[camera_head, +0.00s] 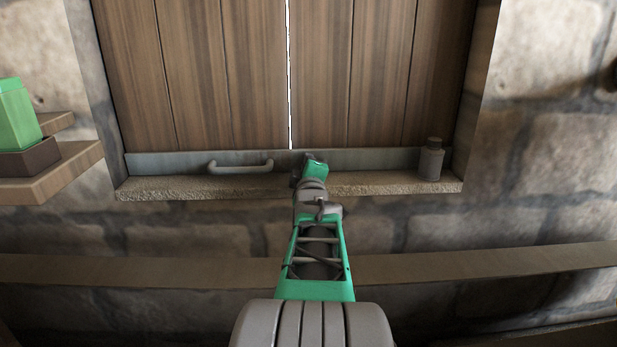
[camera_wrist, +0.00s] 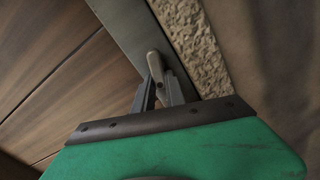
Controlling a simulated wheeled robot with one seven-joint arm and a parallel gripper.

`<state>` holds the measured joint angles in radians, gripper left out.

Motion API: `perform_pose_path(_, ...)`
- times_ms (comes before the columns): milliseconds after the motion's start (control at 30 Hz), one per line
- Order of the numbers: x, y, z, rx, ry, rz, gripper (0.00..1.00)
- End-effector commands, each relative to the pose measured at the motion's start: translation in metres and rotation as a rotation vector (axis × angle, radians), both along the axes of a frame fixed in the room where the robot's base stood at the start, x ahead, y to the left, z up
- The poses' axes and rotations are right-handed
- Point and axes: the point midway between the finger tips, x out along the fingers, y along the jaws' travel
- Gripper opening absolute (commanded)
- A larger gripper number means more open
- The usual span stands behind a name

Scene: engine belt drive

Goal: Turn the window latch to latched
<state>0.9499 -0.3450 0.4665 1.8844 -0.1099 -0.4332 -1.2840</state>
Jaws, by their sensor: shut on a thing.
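The window latch (camera_wrist: 155,66) shows in the wrist view as a small pale lever on a grey metal strip. My gripper (camera_wrist: 160,88) is shut on this latch, with one dark finger on each side of it. In the head view my gripper (camera_head: 307,163) reaches the middle of the grey strip at the bottom of the wooden shutters (camera_head: 225,70) and hides the latch there. The latch's pivot and exact angle are hard to make out.
A grey handle (camera_head: 240,167) is on the strip left of my gripper. A small grey cylinder (camera_head: 431,162) stands at the sill's right end. A stone sill (camera_head: 390,184) runs below the strip. A green block (camera_head: 15,115) sits on a wooden shelf (camera_head: 50,180) at left.

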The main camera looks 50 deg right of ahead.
Motion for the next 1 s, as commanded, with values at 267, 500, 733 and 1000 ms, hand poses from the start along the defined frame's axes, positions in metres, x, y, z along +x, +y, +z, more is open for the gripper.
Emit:
perform_pose_path(267,0.0004,0.0005,-0.0071,-0.133,0.15,0.0,0.0)
perform_pose_path(500,0.0006,0.0005,-0.0071,-0.196,0.224,-0.001,0.0)
perform_pose_path(733,0.0007,0.0004,-0.0063,-0.217,0.25,-0.001,0.0)
perform_pose_path(1000,0.0006,0.0004,-0.0059,-0.219,0.251,-0.001,0.0)
